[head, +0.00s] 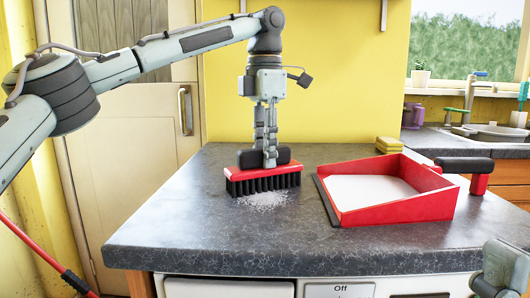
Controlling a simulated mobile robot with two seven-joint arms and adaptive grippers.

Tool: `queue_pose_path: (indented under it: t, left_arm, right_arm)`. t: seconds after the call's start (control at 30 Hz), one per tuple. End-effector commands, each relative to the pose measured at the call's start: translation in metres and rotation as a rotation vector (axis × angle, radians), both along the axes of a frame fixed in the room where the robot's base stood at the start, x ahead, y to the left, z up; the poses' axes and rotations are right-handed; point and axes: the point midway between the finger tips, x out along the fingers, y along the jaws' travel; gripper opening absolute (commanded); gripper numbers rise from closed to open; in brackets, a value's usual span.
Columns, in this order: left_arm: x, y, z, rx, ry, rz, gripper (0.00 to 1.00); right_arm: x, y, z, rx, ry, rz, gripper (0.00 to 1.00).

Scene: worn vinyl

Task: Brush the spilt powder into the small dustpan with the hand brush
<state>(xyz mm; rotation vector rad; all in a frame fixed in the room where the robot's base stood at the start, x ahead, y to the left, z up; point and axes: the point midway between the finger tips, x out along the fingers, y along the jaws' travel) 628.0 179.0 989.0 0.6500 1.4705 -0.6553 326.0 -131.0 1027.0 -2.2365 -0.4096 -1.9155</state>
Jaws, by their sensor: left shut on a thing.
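My left gripper (266,158) is shut on the black handle of the hand brush (262,176), which has a red body and black bristles pointing down. The brush is upright on the dark countertop. The spilt white powder (262,200) lies in a thin patch at the front of the bristles and partly under them. The small red dustpan (390,211) lies to the right, apart from the brush, its black-lipped open edge facing left towards it. Its floor looks white; I cannot tell whether powder lies there. My right gripper's fingers are not visible; only part of my right arm shows at lower right.
The dark countertop (180,225) is clear left of the brush, and a bare gap lies between the powder and the pan. Yellow sponges (389,145) lie behind the pan. A sink (490,132) is at the back right.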

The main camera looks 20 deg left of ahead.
Motion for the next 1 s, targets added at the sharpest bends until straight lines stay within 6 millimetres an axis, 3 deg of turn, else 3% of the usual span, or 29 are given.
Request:
queue_pose_path:
  t: [0.1,0.8,1.0]
  left_arm:
    - [-0.007,-0.002,-0.006,0.000,-0.001,-0.002,0.02]
    - [-0.038,-0.011,-0.006,0.001,0.000,-0.002,0.02]
    - [-0.043,-0.012,-0.003,0.001,0.001,-0.001,0.02]
  right_arm:
    - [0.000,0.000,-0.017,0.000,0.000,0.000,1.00]
    - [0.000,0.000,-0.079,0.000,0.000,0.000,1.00]
    - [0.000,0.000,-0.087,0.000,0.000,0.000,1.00]
